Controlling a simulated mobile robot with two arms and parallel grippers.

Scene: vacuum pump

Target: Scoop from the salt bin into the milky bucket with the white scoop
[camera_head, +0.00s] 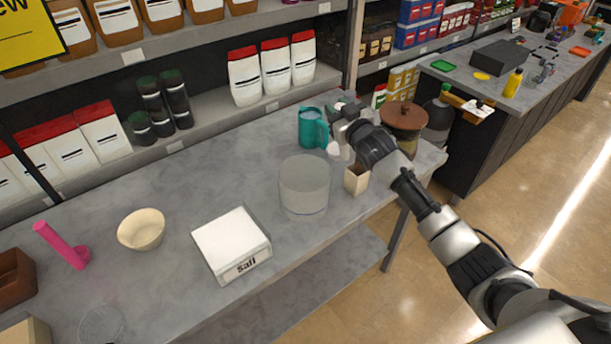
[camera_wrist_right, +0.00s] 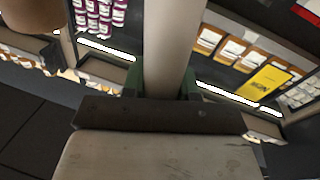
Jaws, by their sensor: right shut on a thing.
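The salt bin (camera_head: 230,238) is a white box with "Salt" on its front, on the grey counter. The milky bucket (camera_head: 304,185) is a translucent tub standing upright to its right. My right gripper (camera_head: 345,122) is above the counter, behind and to the right of the bucket. It is shut on a pale handle, which the right wrist view shows upright between the fingers (camera_wrist_right: 165,85). This looks like the white scoop (camera_wrist_right: 166,45); a small white part shows below the gripper in the head view (camera_head: 333,148). The rest of the scoop is hidden. My left gripper is not in view.
A teal pitcher (camera_head: 312,128) stands just left of my right gripper. A small beige box (camera_head: 356,180) and a brown-lidded jar (camera_head: 403,117) are near my right arm. A cream bowl (camera_head: 141,230) and a pink tool (camera_head: 62,246) are at left. Shelves line the back.

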